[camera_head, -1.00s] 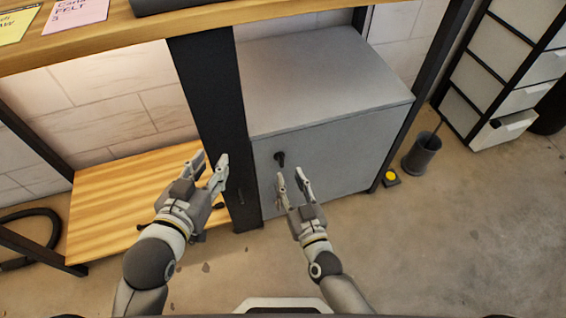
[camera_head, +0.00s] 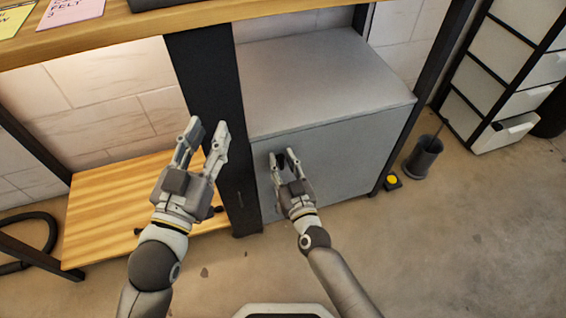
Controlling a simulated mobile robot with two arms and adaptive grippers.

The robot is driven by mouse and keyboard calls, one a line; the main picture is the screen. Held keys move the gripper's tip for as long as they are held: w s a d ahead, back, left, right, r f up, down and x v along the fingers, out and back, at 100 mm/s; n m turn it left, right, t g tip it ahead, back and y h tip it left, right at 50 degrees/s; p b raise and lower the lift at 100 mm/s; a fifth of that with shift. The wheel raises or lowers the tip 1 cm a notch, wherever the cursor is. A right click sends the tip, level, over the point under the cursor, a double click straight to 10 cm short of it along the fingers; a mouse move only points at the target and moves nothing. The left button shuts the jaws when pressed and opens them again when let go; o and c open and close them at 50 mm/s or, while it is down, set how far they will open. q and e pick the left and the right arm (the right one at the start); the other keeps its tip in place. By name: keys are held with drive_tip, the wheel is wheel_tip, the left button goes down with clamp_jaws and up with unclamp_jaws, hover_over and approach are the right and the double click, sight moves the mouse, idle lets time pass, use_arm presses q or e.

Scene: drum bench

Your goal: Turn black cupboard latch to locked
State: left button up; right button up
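The black latch (camera_head: 281,159) is a small dark piece on the front of the grey cupboard (camera_head: 345,150), near its upper left edge. My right gripper (camera_head: 281,156) is at the latch in the head view, with its two fingertips apart on either side of it. The fingers partly hide the latch, and I cannot tell whether they touch it.
A dark post (camera_head: 213,110) stands just left of the cupboard. A wooden shelf (camera_head: 100,205) is at the lower left and the bench top (camera_head: 120,40) is above. A yellow button box (camera_head: 392,181) and a dark bin (camera_head: 424,157) stand on the floor at right.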

clamp_jaws()
